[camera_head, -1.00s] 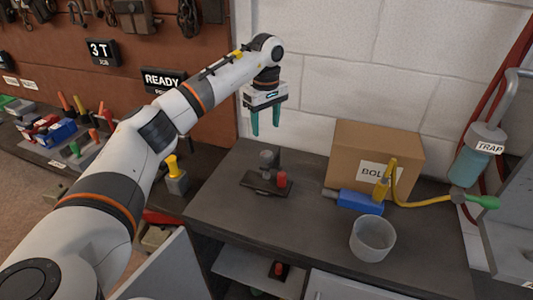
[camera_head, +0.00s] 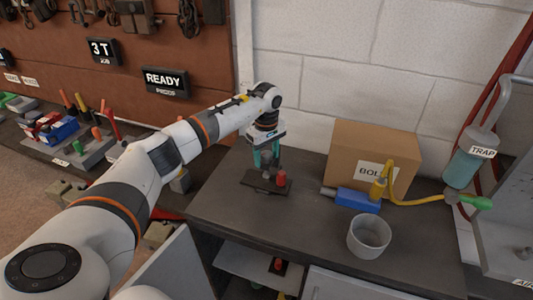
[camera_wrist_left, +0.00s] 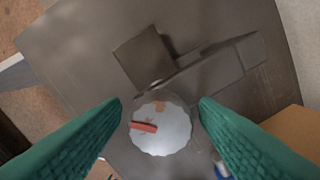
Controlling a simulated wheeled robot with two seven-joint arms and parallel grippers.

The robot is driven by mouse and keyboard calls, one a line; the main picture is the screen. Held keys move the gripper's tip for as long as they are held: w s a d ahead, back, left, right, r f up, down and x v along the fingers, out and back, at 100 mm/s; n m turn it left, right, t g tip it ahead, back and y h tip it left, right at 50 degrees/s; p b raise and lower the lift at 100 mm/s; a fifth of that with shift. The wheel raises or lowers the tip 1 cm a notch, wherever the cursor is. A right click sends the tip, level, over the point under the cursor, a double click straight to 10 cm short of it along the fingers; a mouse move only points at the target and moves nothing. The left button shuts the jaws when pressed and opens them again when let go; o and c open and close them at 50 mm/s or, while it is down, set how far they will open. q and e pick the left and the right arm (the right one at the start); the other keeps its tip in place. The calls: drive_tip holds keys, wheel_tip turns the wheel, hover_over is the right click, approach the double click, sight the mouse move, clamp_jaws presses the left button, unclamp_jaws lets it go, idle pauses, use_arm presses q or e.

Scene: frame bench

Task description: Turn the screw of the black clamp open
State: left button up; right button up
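The black clamp (camera_head: 258,184) sits on the dark bench top, with a grey screw knob (camera_head: 267,157) standing up from it and a red cylinder (camera_head: 282,179) at its right end. In the left wrist view the knob (camera_wrist_left: 162,132) is a round, pale disc with a notched rim and a red mark, and the dark clamp body (camera_wrist_left: 195,82) lies beyond it. My left gripper (camera_head: 266,160) points down over the clamp. Its teal fingers are open, one on each side of the knob, with gaps visible in the wrist view. My right gripper is out of view.
A cardboard box (camera_head: 345,150), a blue tool (camera_head: 357,201) with a yellow hose, and a grey cup (camera_head: 369,238) stand to the right on the bench. A white block wall (camera_head: 330,60) rises behind. The bench front between clamp and cup is clear.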

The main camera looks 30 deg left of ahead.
use_arm(q)
drive_tip(key=c, duration=0.9)
drive_tip(key=shift+n, duration=0.3)
